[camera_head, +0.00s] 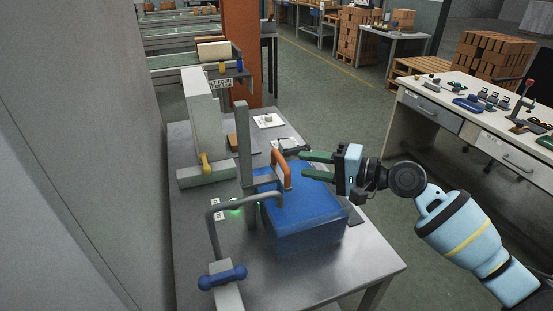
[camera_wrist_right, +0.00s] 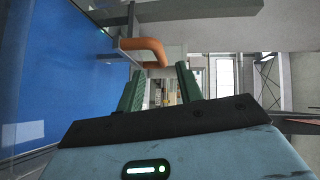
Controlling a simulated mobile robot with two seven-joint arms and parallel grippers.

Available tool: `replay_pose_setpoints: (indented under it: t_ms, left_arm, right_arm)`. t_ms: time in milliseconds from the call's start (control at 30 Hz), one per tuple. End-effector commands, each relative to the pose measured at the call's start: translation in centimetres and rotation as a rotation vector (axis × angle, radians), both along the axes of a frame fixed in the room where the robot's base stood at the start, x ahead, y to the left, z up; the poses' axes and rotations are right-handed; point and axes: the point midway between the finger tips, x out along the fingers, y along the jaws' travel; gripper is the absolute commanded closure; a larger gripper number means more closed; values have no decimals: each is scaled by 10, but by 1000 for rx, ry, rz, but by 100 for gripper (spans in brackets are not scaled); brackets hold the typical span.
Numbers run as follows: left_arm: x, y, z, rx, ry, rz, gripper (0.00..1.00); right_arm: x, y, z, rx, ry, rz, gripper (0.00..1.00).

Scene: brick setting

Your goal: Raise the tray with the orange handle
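The orange handle (camera_head: 281,168) is a bent bar beside a grey upright post, above the far side of a blue block-like body (camera_head: 310,225) on the metal table. Whether the handle joins this blue body or the post's bracket is hard to tell. My right gripper (camera_head: 303,165) has green fingers spread apart and empty, just right of the handle and pointing at it. In the right wrist view the orange handle (camera_wrist_right: 145,48) lies just beyond the fingertips (camera_wrist_right: 158,76), not between them, with the blue surface (camera_wrist_right: 55,75) at left. My left gripper is out of view.
A grey bent tube (camera_head: 214,235) and a blue-handled lever (camera_head: 222,277) stand at the table's front left. A grey block with a yellow handle (camera_head: 206,162) stands behind. A white bench (camera_head: 470,125) with tools is at right. Bare tabletop (camera_head: 365,265) shows front right.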

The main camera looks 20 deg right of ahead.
Motion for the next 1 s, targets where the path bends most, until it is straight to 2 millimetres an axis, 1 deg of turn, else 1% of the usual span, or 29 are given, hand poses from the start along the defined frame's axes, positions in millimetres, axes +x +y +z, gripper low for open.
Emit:
replay_pose_setpoints:
  t_ms: [167,400,600,733,967,1000]
  left_arm:
    - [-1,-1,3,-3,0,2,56]
    - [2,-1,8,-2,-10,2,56]
    - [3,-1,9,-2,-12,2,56]
    - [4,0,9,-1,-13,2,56]
    - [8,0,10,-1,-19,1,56]
    - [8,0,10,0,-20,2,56]
  right_arm:
    - [10,11,0,3,-1,0,64]
    - [35,37,-5,3,-2,1,64]
    - [49,51,-10,1,-1,0,64]
    - [53,55,-11,0,-1,0,64]
    - [53,56,-11,-1,-1,0,64]
    - [53,56,-11,-1,-1,0,67]
